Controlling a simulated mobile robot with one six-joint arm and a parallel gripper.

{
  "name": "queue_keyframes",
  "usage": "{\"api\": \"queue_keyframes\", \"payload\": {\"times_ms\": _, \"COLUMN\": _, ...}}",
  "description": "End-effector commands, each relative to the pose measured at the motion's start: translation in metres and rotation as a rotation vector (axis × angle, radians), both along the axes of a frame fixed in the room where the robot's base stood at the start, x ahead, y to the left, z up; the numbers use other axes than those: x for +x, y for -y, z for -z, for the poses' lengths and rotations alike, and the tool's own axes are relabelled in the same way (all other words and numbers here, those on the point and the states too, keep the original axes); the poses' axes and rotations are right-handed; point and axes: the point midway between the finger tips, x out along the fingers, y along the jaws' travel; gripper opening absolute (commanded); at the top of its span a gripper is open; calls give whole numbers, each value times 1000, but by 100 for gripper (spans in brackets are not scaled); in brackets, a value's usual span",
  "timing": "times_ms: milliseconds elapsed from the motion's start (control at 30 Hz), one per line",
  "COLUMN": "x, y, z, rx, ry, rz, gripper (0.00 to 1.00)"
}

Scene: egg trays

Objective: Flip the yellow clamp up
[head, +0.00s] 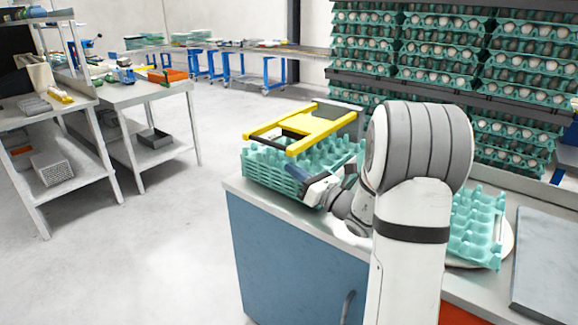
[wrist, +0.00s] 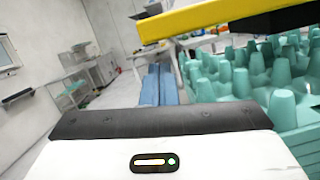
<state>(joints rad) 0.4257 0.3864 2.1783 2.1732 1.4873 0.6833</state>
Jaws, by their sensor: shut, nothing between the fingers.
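In the wrist view one yellow bar of the clamp (wrist: 205,17) crosses the top, above the green trays (wrist: 290,120). My gripper (head: 300,175) is at the front right side of the stack, below the clamp's bar. Its blue fingers (wrist: 158,85) are together and empty in the wrist view. My arm hides part of the stack's right side.
The counter (head: 290,215) has a blue cabinet front. More green trays (head: 475,228) stand on a white round surface right of my arm, beside a grey panel (head: 545,262). Racks of egg-filled trays (head: 450,45) stand behind. Workbenches (head: 150,95) are at the left, with open floor between.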

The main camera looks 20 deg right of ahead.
Motion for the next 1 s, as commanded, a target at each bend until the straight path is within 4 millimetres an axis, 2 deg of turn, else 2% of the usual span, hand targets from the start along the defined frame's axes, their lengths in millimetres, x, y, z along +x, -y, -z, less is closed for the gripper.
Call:
{"api": "queue_keyframes", "payload": {"times_ms": 200, "x": 33, "y": -23, "z": -10, "rx": 0, "ry": 1, "rz": -4, "gripper": 0}}
{"api": "queue_keyframes", "payload": {"times_ms": 433, "x": 60, "y": -40, "z": -18, "rx": -1, "ry": 1, "rz": -1, "gripper": 0}}
{"api": "queue_keyframes", "payload": {"times_ms": 600, "x": 67, "y": -44, "z": -20, "rx": 0, "ry": 0, "rz": 0, "gripper": 0}}
{"api": "queue_keyframes", "payload": {"times_ms": 1000, "x": 67, "y": -42, "z": -22, "rx": 3, "ry": -1, "rz": 4, "gripper": 0}}
